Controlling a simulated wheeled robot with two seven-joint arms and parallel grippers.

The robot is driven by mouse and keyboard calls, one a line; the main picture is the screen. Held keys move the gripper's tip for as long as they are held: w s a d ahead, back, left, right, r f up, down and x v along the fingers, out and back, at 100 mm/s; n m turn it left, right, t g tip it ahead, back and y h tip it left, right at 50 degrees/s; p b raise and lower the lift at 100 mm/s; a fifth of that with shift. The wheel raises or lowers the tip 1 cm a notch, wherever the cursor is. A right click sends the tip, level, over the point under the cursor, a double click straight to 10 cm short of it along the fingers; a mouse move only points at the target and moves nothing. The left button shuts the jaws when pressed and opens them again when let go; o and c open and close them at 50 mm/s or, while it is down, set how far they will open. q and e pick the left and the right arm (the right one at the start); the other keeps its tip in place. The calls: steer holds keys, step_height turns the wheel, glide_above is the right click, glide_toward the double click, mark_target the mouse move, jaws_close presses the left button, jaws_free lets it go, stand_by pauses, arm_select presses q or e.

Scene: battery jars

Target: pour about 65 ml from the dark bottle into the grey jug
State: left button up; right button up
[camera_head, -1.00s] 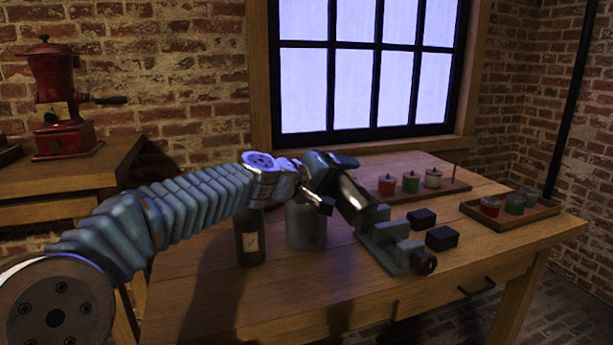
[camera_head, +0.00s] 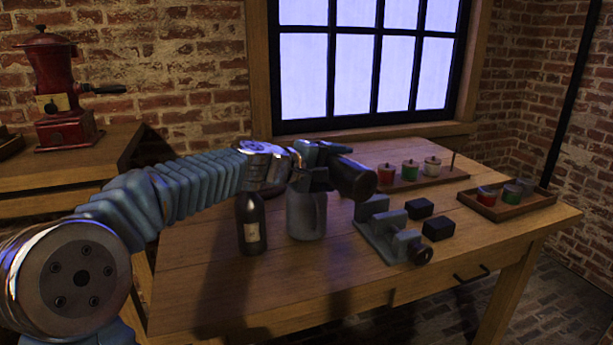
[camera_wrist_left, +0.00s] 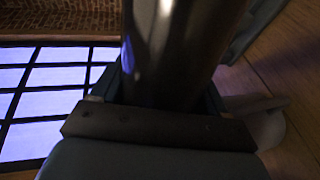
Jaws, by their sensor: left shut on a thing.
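My left gripper (camera_head: 318,172) is shut on a dark bottle (camera_head: 354,180), held tipped nearly on its side above the grey jug (camera_head: 306,214). The bottle's broad end points right and towards the head camera; its mouth is hidden by the gripper. The dark bottle (camera_wrist_left: 175,50) fills the middle of the left wrist view between the jaws. The jug stands upright on the table, its top partly hidden by the gripper; a pale rounded shape at the right of the wrist view may be it. No stream of liquid can be made out. My right gripper is not in view.
Another dark bottle with a pale label (camera_head: 252,226) stands left of the jug. A grey clamp-like fixture (camera_head: 390,236) and two black blocks (camera_head: 438,228) are to the right. Small lidded jars stand on a board and in a tray (camera_head: 515,210). The table's front left is clear.

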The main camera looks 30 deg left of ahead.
arm_select(q)
steer(key=shift+a+n, duration=0.15)
steer(key=shift+n, duration=0.55)
stand_by(0.5)
steer(key=shift+d+f+h, duration=0.1)
steer(key=shift+d+h, duration=0.2)
steer(key=shift+d, duration=0.2)
stand_by(0.4)
steer(key=shift+a+f+n, duration=0.1)
steer(key=shift+n, duration=0.5)
stand_by(1.1)
steer(key=shift+s+d+r+m, duration=0.1)
steer(key=shift+d+r+m, duration=0.1)
steer(key=shift+m, duration=0.4)
steer(key=shift+s+d+f+m+y+b, duration=0.1)
steer(key=shift+f+m+y+b, duration=0.15)
steer(key=shift+m, duration=0.25)
steer(key=shift+s+d+f+m+y+b, duration=0.1)
steer(key=shift+m+y+b, duration=0.2)
steer(key=shift+m, duration=0.2)
steer(key=shift+w+a+f+b, duration=0.15)
steer(key=shift+w+f+b, duration=0.05)
steer(key=shift+f+b, duration=0.1)
steer(key=shift+s+d+r+m+t+y, duration=0.2)
steer(key=shift+r+m+t+y, duration=0.1)
steer(key=shift+m, duration=0.3)
steer(key=shift+f, duration=0.1)
steer(key=shift+d, duration=0.1)
